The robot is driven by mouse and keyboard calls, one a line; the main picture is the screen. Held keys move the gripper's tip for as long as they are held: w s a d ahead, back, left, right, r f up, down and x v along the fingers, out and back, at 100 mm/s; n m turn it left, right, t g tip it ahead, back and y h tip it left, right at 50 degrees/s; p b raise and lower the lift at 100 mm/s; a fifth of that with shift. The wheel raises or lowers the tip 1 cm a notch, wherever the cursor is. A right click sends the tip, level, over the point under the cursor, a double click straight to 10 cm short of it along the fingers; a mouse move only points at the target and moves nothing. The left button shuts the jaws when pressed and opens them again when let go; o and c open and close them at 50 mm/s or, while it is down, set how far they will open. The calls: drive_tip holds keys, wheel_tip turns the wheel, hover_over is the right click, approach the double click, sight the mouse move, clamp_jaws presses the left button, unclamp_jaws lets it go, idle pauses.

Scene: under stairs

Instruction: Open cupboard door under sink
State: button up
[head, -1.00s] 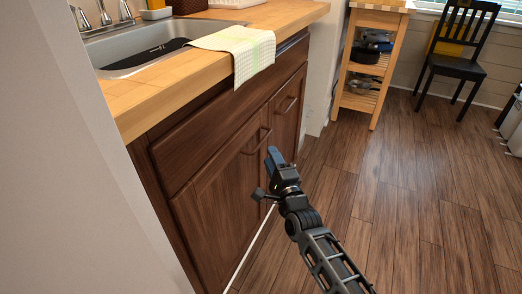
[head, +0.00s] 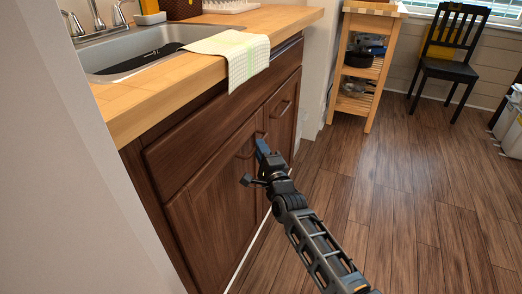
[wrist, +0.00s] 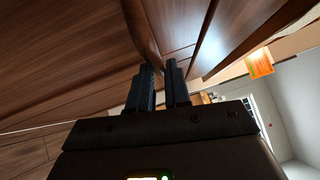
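The brown wooden cupboard under the sink has a left door (head: 205,222) and a right door (head: 281,122), both looking closed. The left door's handle (head: 246,151) is partly hidden behind my gripper (head: 262,150). The right door's handle (head: 287,107) is clear. In the wrist view my two dark fingers (wrist: 159,80) stand a narrow gap apart, close to the cupboard front. A curved brown bar, seemingly the handle (wrist: 143,30), runs down to the gap at the fingertips. I cannot tell whether the fingers touch or grip it.
The wooden counter (head: 150,92) with the sink (head: 130,62) overhangs the doors, and a towel (head: 238,50) hangs over its edge. A grey wall (head: 60,170) stands close at left. A wooden trolley (head: 372,70) and black chair (head: 448,60) stand farther back. The floor (head: 400,200) at right is free.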

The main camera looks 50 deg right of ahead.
clamp_jaws()
idle(1.0)
